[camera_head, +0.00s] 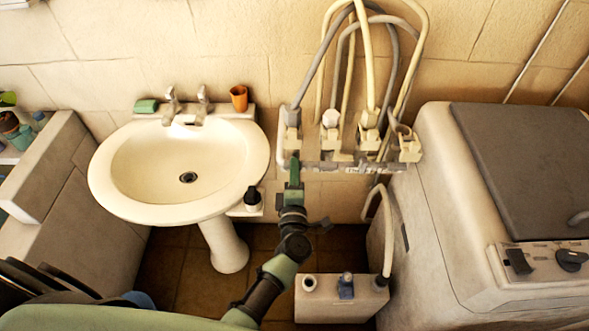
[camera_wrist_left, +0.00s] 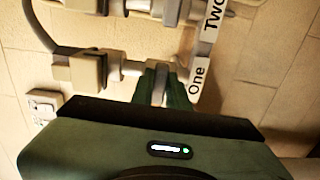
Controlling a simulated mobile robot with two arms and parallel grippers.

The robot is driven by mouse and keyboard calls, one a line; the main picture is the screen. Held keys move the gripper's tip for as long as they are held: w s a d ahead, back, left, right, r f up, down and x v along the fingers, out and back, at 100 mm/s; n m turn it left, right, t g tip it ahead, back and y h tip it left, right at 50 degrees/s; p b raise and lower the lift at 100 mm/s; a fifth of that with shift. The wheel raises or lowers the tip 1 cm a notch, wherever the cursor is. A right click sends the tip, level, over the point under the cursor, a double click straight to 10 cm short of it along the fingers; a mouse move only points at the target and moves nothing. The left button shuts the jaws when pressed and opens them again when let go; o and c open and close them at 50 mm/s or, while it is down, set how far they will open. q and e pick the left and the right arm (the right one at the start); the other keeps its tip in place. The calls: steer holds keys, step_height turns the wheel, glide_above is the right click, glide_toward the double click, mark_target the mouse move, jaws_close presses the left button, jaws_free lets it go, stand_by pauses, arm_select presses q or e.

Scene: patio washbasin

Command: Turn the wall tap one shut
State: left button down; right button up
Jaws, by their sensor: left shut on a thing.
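Wall tap one (camera_head: 292,120) is the leftmost of several taps on the wall rail, with a hose on top. My left gripper (camera_head: 294,170) reaches up from below to the front of this tap. In the left wrist view, my left gripper (camera_wrist_left: 158,84) is shut on the tap's small pale handle, which the green fingers mostly hide. I cannot tell the handle's exact angle. My right gripper is not in view.
Hoses (camera_head: 365,50) rise from the taps. A white washbasin (camera_head: 120,190) stands left, with a dark bottle (camera_head: 252,197) at its right edge. A washing machine (camera_head: 440,190) stands right. A white canister (camera_head: 340,300) stands below, right of my arm.

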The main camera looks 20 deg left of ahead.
arm_select(q)
steer(key=shift+f, duration=0.1)
steer(key=c, duration=1.4)
jaws_free()
steer(key=p+v, duration=0.1)
steer(key=v, duration=0.6)
steer(key=shift+s+d, duration=0.15)
steer(key=shift+s, duration=0.25)
